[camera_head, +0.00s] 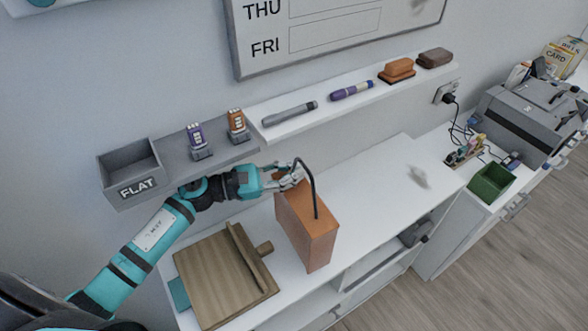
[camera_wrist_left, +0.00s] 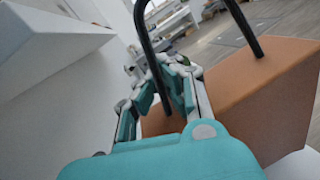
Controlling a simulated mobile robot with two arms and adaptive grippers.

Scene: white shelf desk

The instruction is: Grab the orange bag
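The orange bag (camera_head: 308,229) is a box-shaped bag standing upright on the white desk, with a thin black arched handle (camera_head: 312,184) on top. In the left wrist view the bag (camera_wrist_left: 257,103) fills the right side, and its handle (camera_wrist_left: 143,30) arches up in front. My left gripper (camera_head: 291,178) is at the far leg of the handle, just above the bag's top. In the wrist view, that leg runs down between the fingers (camera_wrist_left: 166,88). Whether the pads press on it cannot be told. My right gripper is not in view.
A wooden board (camera_head: 222,275) lies left of the bag. A white shelf (camera_head: 345,100) holds pens and erasers. The desk right of the bag is mostly clear.

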